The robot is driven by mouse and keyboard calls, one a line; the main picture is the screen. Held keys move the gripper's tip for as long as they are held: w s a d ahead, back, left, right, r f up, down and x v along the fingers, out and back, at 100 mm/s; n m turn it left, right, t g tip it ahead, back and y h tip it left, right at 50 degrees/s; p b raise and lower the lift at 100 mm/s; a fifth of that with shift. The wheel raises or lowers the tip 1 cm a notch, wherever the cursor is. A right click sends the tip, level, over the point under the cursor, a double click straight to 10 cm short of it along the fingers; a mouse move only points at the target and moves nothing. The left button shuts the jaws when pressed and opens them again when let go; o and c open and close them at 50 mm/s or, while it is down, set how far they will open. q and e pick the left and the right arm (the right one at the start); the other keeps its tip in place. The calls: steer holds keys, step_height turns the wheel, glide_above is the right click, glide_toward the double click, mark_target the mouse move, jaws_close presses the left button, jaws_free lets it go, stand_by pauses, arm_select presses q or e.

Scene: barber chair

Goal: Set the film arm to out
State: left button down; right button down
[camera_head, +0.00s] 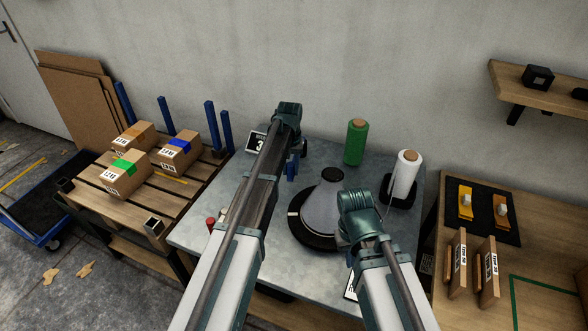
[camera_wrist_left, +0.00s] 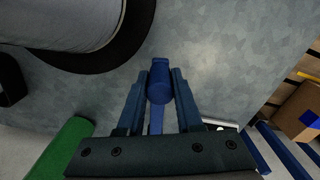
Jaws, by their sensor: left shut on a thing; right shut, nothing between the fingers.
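A blue part with a round head and a thin stem (camera_wrist_left: 159,85), which looks like the film arm, stands between my left fingers in the left wrist view. My left gripper (camera_wrist_left: 159,88) is shut on it, one finger on each side. In the head view my left gripper (camera_head: 293,168) is low over the back of the grey table, left of the turntable, and its own wrist and arm mostly hide the blue part. My right gripper (camera_head: 358,212) is over the table's right side, in front of the white film roll (camera_head: 405,176); its fingers are hidden behind the wrist.
A grey covered load (camera_head: 322,205) sits on the black round turntable (camera_head: 297,228) between my arms. A green roll (camera_head: 356,143) stands at the back of the grey table (camera_head: 205,238). A pallet with several boxes (camera_head: 124,175) is left; a wooden bench (camera_head: 540,255) is right.

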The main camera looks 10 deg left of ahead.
arm_select(q)
steer(key=w+a+m, duration=0.4)
steer(key=a+m, duration=0.1)
steer(key=a, duration=0.7)
steer(key=shift+a, duration=0.15)
steer(key=c, duration=0.6)
jaws_free()
